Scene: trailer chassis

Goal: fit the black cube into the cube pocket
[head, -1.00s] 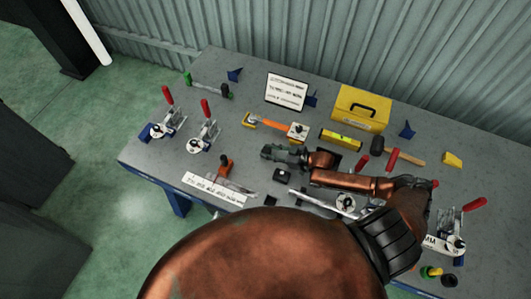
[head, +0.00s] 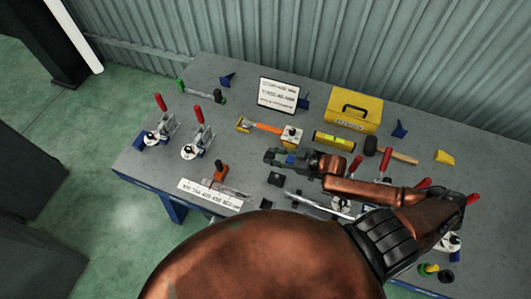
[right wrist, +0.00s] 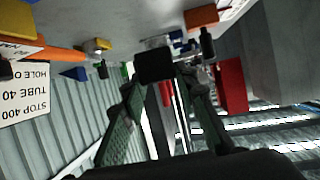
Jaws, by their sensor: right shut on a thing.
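My right gripper (head: 270,157) is over the middle of the grey workbench in the head view, its fingers pointing left. In the right wrist view, its two fingers (right wrist: 158,80) close on the black cube (right wrist: 154,66) at their tips. In the head view the cube is hard to tell from the dark fingertips. A small dark block (head: 275,179) lies on the bench just in front of the gripper; it may be the cube pocket, but its opening is too small to make out. The cube appears apart from it. My left gripper is out of view.
A yellow level (head: 333,141), a hammer (head: 398,155) and a yellow toolbox (head: 354,110) lie behind my right arm. Red-handled toggle clamps (head: 196,138) stand at the left. An orange-handled tool (head: 262,127) reaches a pale block (head: 291,134). A white label strip (head: 210,193) lies near the front.

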